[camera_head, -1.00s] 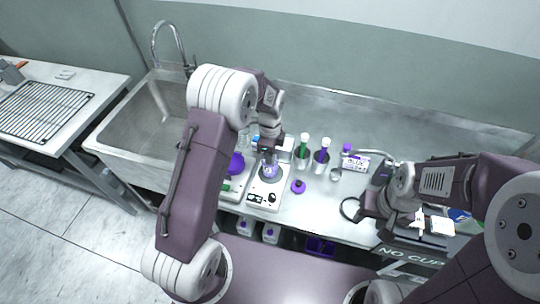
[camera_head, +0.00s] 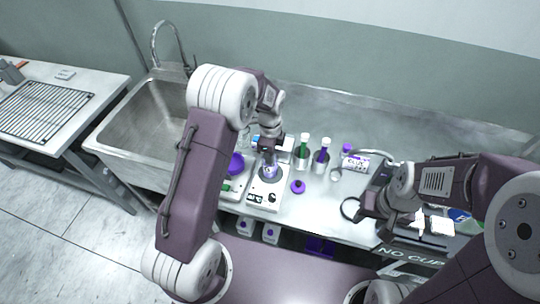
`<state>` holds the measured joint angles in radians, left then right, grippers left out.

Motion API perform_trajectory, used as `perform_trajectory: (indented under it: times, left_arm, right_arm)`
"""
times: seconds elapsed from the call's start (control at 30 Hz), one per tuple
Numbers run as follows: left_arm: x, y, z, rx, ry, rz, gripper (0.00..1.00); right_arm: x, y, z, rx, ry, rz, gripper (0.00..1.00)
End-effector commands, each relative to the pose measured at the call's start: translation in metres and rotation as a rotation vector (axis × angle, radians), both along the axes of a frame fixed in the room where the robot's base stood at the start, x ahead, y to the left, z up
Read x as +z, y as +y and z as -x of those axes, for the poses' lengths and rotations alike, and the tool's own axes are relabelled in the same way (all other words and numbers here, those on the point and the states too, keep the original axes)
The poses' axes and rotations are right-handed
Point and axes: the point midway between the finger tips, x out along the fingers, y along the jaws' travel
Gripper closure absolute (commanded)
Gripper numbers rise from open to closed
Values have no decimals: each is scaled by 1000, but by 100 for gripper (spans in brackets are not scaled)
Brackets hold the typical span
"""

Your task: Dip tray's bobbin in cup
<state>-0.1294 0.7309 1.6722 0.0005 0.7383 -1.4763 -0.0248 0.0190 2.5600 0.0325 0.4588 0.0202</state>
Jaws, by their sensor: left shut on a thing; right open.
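My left gripper (camera_head: 269,151) points down right above a small cup (camera_head: 268,171) with purple contents. The cup stands on a white stirrer-like device with a dark knob (camera_head: 264,195). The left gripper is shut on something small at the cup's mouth. I cannot make out the bobbin itself, or whether it touches the liquid. My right gripper (camera_head: 362,208) is open and empty near the bench's front edge, left of a dark tray-like stand (camera_head: 420,237). I cannot tell whether that is the task's tray.
A tube with a green body (camera_head: 303,147) and a purple one (camera_head: 321,155) stand in metal holders right of the cup. A purple round item (camera_head: 298,187) sits in front of them. A purple dish (camera_head: 236,163) is left of the cup. A sink (camera_head: 150,115) lies further left.

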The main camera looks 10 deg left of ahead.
Motion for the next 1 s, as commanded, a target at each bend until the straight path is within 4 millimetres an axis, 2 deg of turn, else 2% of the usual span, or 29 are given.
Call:
perform_trajectory:
  times: [0.27, 1.0]
  left_arm:
    - [6, 0, 0, 0, -1, 0, 100]
    - [80, 0, 0, 0, -1, 0, 100]
  right_arm:
    - [6, 0, 0, 0, 0, 0, 55]
    - [71, 0, 0, 0, 0, 0, 55]
